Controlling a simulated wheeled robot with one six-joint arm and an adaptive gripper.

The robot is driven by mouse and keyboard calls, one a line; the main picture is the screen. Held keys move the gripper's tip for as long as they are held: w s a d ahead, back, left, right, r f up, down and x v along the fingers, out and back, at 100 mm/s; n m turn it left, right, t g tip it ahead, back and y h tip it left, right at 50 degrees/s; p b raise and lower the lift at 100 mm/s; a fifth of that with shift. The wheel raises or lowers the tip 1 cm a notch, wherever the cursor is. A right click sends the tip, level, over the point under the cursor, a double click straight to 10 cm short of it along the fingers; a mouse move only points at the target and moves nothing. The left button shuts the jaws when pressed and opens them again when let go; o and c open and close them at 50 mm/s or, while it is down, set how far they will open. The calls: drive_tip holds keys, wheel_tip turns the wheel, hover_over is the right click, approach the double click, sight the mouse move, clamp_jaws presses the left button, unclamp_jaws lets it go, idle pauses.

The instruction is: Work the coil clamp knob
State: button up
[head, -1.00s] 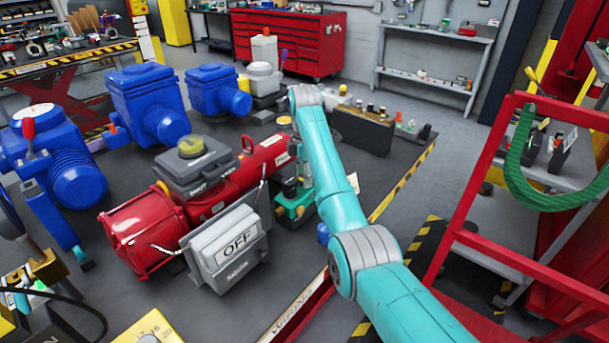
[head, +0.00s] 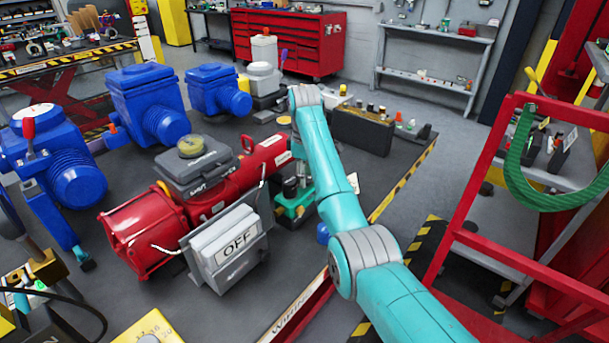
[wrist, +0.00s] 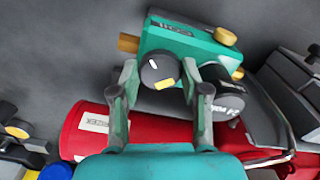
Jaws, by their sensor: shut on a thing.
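The green coil block (wrist: 185,50), with a label on its top, fills the upper middle of the wrist view. Its round dark knob (wrist: 160,70) faces my gripper and bears a white mark and a yellow mark. My gripper (wrist: 158,76) has one finger on each side of this knob and is shut on it. In the head view the green block (head: 296,207) stands beside the right end of the red actuator (head: 215,190), partly behind my arm. The knob and my fingers cannot be made out clearly there.
A second black round part (wrist: 228,100) sits close to the right finger. A red cylinder (wrist: 95,128) lies under the fingers. The grey OFF box (head: 228,250) stands in front of the actuator. Blue valve units (head: 148,105) are at the left, a red frame (head: 470,235) at the right.

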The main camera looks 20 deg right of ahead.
drive_tip(key=shift+m, duration=0.4)
drive_tip(key=o, duration=1.1)
drive_tip(key=shift+o, duration=0.2)
